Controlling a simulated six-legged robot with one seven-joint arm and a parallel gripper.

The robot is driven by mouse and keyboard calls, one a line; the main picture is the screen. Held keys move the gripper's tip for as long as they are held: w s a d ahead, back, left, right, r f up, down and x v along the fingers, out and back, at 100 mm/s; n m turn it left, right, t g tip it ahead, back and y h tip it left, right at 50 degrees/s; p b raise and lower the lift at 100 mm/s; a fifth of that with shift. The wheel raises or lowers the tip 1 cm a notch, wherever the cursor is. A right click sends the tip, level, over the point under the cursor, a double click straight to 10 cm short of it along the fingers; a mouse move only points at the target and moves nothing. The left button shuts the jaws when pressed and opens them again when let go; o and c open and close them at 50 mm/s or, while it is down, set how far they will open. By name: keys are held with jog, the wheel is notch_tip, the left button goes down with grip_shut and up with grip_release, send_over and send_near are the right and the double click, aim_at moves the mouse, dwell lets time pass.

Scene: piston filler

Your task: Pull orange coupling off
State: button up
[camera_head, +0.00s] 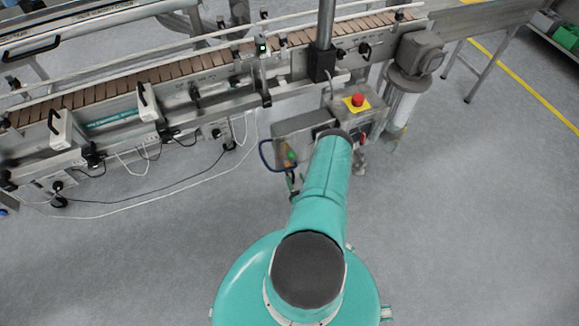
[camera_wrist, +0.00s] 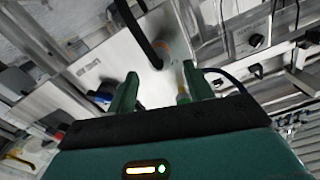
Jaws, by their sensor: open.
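My gripper (camera_wrist: 160,82) shows two green fingers standing apart in the wrist view, with nothing held between them. A small orange part (camera_wrist: 165,45), which looks like the coupling, sits on the grey metal box (camera_wrist: 115,52) beyond the fingers, beside the end of a black hose (camera_wrist: 140,35). A small yellowish fitting (camera_wrist: 183,97) shows close to the right finger; I cannot tell if they touch. In the head view a small orange and green spot (camera_head: 290,156) shows on the box front beside a blue hose (camera_head: 265,152). My arm hides part of that area.
A conveyor (camera_head: 180,72) with brown slats runs along the back. A red emergency button (camera_head: 358,99) on a yellow plate tops the box. A grey motor on a white cylinder (camera_head: 400,108) stands to its right. The floor (camera_head: 480,220) at right is clear.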

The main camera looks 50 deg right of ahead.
aim_at(292, 170)
jog(key=x, duration=0.7)
jog(key=shift+c, duration=0.2)
grip_shut()
